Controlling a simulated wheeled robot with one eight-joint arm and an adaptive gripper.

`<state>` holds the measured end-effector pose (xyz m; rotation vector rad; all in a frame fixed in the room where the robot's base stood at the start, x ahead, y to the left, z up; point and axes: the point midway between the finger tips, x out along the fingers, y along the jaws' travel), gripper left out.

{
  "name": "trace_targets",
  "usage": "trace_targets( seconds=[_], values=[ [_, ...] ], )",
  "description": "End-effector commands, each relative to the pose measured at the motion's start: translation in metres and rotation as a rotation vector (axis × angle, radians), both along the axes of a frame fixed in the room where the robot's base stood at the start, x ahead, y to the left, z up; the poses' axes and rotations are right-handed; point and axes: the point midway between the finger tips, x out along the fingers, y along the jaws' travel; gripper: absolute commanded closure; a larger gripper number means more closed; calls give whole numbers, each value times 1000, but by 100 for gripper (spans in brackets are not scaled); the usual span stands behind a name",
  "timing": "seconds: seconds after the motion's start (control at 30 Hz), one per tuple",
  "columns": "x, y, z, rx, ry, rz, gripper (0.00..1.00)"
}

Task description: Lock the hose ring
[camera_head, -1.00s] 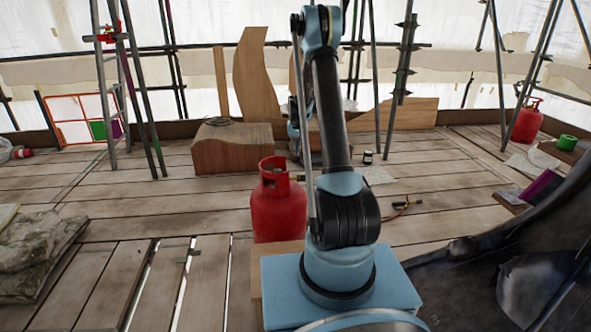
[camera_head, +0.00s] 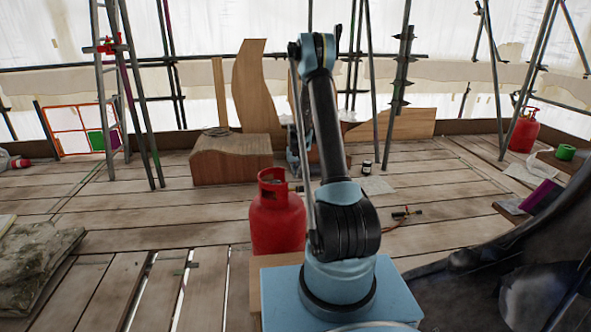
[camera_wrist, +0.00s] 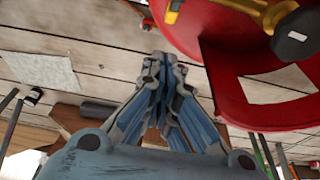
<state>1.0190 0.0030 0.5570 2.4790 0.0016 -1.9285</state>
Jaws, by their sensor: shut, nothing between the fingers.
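A red gas cylinder (camera_head: 277,224) stands upright on the planks just left of my arm. In the wrist view its red collar (camera_wrist: 222,95) fills the upper right, with a yellow valve part (camera_wrist: 247,10) and a dark round end with a pale mark (camera_wrist: 297,33) inside it. I cannot make out the hose ring clearly. My gripper (camera_wrist: 167,66) is shut and empty, its fingertips beside the collar's left edge; I cannot tell whether they touch.
A small tool with a thin hose (camera_head: 405,214) lies on the floor right of my arm. A wooden block (camera_head: 232,165) stands behind the cylinder. Scaffold poles (camera_head: 396,85) rise at the back. Another red cylinder (camera_head: 524,132) stands far right. The planks at centre left are open.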

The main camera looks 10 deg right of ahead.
Motion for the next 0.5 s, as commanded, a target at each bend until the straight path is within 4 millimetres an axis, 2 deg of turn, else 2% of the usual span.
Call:
trace_targets(
  seconds=[0.07,0.2,0.5],
  values=[
    [2,0,-11,0,0,0,100],
    [-10,0,-27,0,0,0,100],
    [-19,0,-41,0,0,0,100]
  ],
)
